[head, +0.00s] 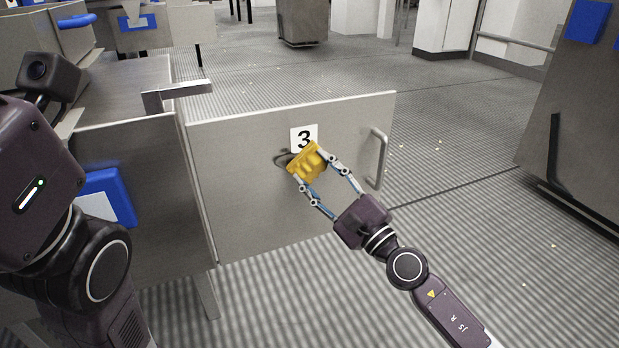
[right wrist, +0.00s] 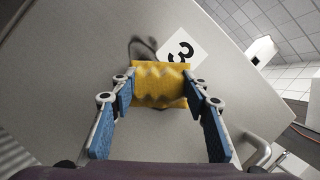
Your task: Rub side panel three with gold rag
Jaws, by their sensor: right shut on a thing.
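Side panel three (head: 245,215) is a grey upright panel with a white label bearing a black 3 (head: 304,137) and a bar handle (head: 378,158) at its right. A dark smudge (head: 282,159) shows on it, left of the rag and partly hidden by it. My right gripper (head: 318,175) is shut on the gold rag (head: 306,162), just below the label. In the right wrist view the rag (right wrist: 160,85) sits between both blue-padded fingers, at or very near the panel face; contact is hard to tell. My left arm is at the left edge, its gripper out of view.
A grey panel with a blue and white item (head: 108,195) stands left of panel three. A grey cabinet (head: 580,120) with a dark handle stands at the right. The striped floor between is clear, with small bright specks.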

